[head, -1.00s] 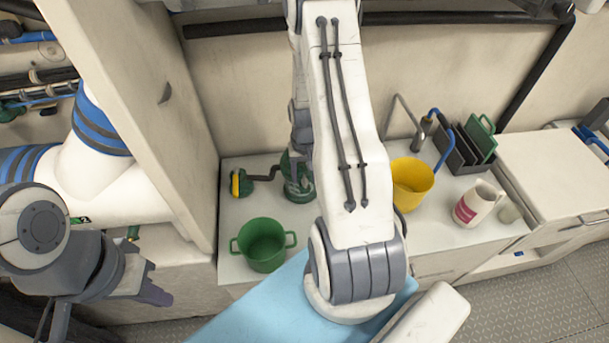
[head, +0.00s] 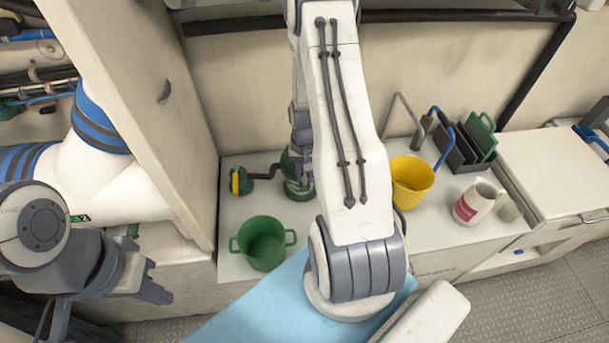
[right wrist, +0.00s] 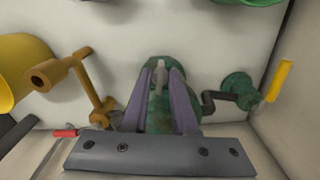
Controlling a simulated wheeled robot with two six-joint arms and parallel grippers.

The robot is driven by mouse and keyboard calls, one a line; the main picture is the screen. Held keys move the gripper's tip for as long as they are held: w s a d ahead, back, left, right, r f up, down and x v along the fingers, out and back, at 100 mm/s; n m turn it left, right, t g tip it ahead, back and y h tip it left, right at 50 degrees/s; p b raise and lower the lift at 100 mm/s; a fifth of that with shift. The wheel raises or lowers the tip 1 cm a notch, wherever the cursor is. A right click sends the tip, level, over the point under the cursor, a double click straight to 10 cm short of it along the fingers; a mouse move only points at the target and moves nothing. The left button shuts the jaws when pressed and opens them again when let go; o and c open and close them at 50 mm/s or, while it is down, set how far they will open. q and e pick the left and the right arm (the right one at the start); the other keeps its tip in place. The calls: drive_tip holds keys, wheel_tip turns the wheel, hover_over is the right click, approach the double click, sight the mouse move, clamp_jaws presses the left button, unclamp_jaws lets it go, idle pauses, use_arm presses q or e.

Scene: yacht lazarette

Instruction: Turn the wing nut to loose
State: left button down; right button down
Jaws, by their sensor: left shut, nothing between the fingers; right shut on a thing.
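The green strainer body (head: 298,188) stands on the white counter, partly hidden behind my right arm. In the right wrist view, the pale grey wing nut (right wrist: 159,76) stands up on top of the green body (right wrist: 158,112). My right gripper (right wrist: 160,74) is shut on the wing nut, with one purple-grey finger on each side of it. In the head view its fingers are mostly hidden by my own arm. My left gripper (head: 160,293) is shut and empty at the lower left, away from the counter.
A green pot (head: 263,243) stands in front of the strainer. A green fitting with a yellow handle (head: 240,182) is to its left, joined by a dark pipe. A yellow bucket (head: 412,182), a white jug (head: 478,204) and a dark rack (head: 462,150) stand to the right.

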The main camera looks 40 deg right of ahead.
sight(304, 177)
drive_tip(key=c, duration=0.7)
unclamp_jaws()
wheel_tip(304, 177, up, 10)
drive_tip(key=b, duration=0.1)
drive_tip(key=shift+r, duration=0.25)
drive_tip(key=s+a+r+n, duration=0.1)
drive_tip(key=a+r+n, duration=0.25)
drive_tip(key=a, duration=0.55)
drive_tip(key=a+r+n, duration=0.3)
drive_tip(key=a+r, duration=0.1)
drive_tip(key=a, duration=0.5)
drive_tip(key=s+a+r+n, duration=0.2)
drive_tip(key=s+a+n, duration=0.2)
drive_tip(key=s+a, duration=0.2)
drive_tip(key=s+a+r+n+y, duration=0.1)
drive_tip(key=s+a+n, duration=0.4)
drive_tip(key=s, duration=0.5)
drive_tip(key=shift+a+r, duration=0.9)
drive_tip(key=shift+a, duration=0.35)
